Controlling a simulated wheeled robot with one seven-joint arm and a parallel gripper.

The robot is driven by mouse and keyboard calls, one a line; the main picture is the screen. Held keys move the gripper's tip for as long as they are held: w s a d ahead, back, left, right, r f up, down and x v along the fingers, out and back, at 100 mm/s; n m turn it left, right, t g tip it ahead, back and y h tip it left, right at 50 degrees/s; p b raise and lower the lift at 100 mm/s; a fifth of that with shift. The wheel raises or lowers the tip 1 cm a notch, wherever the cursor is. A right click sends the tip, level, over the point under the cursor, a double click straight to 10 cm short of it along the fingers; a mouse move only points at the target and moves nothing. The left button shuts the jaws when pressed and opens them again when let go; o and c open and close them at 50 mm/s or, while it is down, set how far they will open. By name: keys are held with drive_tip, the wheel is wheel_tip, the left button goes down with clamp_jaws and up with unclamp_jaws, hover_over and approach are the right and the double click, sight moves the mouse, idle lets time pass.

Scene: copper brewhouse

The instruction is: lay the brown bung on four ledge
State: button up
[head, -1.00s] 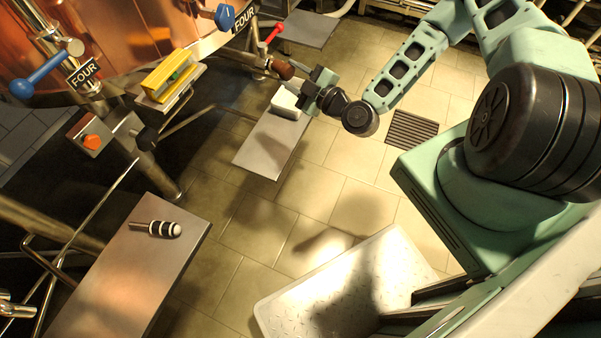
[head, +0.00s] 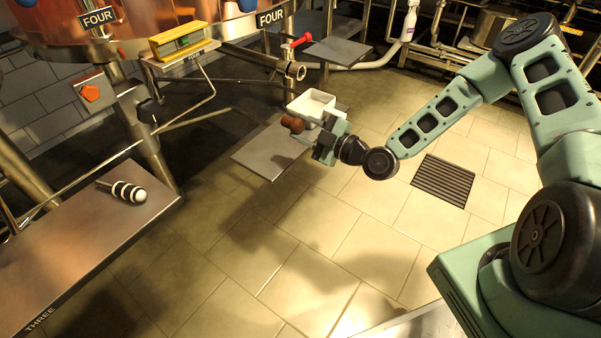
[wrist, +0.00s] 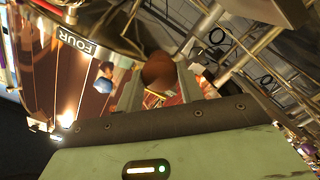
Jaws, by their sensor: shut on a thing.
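My gripper (head: 306,132) is shut on the brown bung (head: 293,123) and holds it out to the left of the wrist. In the wrist view the rounded brown bung (wrist: 159,72) sits between my two fingers (wrist: 160,92). In the head view the bung appears over the far part of a grey metal ledge (head: 262,152), beside a white tray. No label is readable on this ledge; its height below the bung is hard to tell. The copper vessel above carries plates reading FOUR (head: 270,17).
The white tray (head: 313,101) stands at the ledge's far end. An open pipe outlet (head: 296,72) with a red-handled valve is behind it. A ledge marked THREE (head: 85,235) at left holds a black-and-white banded plug (head: 128,191). The grey ledge's near part is bare.

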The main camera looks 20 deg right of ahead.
wheel_tip(320, 180, down, 10)
drive_tip(key=b, duration=0.4)
drive_tip(key=shift+b, duration=0.4)
drive_tip(key=shift+f, duration=0.1)
drive_tip(key=o, duration=1.3)
